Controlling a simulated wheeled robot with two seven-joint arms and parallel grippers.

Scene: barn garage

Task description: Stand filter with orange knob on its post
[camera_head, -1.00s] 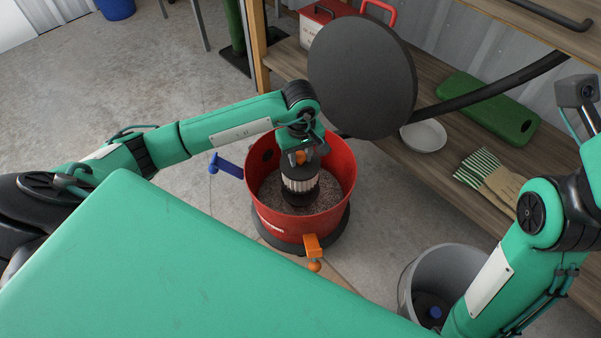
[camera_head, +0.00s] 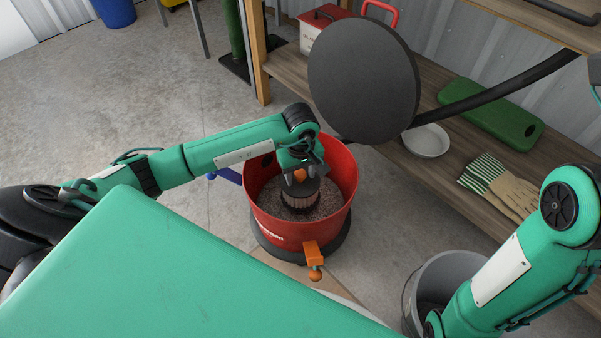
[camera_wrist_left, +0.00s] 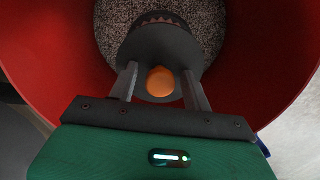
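The filter (camera_head: 299,201) has a dark cap, pale pleats and an orange knob (camera_head: 300,175) on top. It looks roughly upright inside the red drum (camera_head: 270,222), low among grey debris; its post is hidden. In the left wrist view, the orange knob (camera_wrist_left: 160,82) sits between the two fingers of my left gripper (camera_wrist_left: 160,80), with a gap on each side, above the dark cap (camera_wrist_left: 165,48). In the head view my left gripper (camera_head: 302,172) is open over the filter, inside the drum's mouth. My right gripper is out of view.
A round black lid (camera_head: 362,80) stands raised behind the drum. An orange latch (camera_head: 312,255) is at its front and a blue handle (camera_head: 228,175) at its left. A grey bucket (camera_head: 440,275) stands right. The shelf holds a white bowl (camera_head: 427,141) and gloves (camera_head: 500,185).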

